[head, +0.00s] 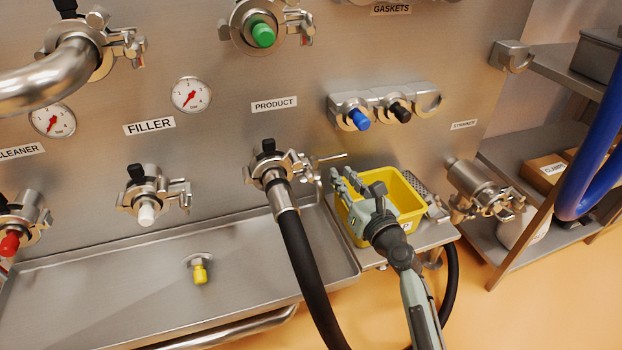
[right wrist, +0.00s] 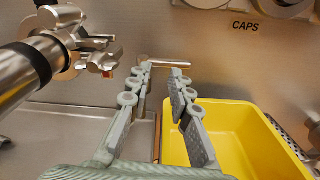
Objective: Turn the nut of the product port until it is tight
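The product port's clamp (head: 272,172), under the PRODUCT label, holds the metal end of a black hose (head: 308,270). Its nut side (head: 310,166) faces right, and a thin metal bar (head: 333,157) sticks out there. In the right wrist view the clamp (right wrist: 75,40) is at upper left, and a horizontal bar (right wrist: 165,62) shows beyond the fingertips. My right gripper (head: 343,176) is open and empty, just right of and below the clamp, over the left side of the yellow bin. Its fingers also show apart in the right wrist view (right wrist: 162,72). My left gripper is out of view.
The yellow bin (head: 418,207) stands on a small shelf right of the steel drain tray (head: 100,300). A strainer (head: 475,188) is mounted to its right. Capped blue and black fittings (head: 359,119) sit above the bin. The hose hangs across the tray's right end.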

